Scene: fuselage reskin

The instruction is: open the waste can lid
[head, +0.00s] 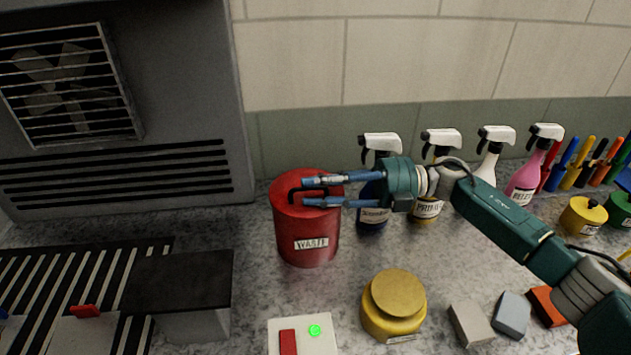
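The red waste can (307,235) stands upright on the counter with a white "WASTE" label on its front. Its red lid (290,181) appears closed and has a dark handle (293,195) on top. My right gripper (306,192) reaches in from the right over the lid. Its two blue fingers are parted, one behind the other, with their tips at the handle. The fingers partly cover the handle, and I cannot tell whether they touch it. My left gripper is out of view.
Spray bottles (372,215) stand behind and right of the can, close to my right wrist. A yellow jar (397,305) stands in front right. Blocks (470,323) lie at the front right. A grey vented unit (190,100) stands at the back left.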

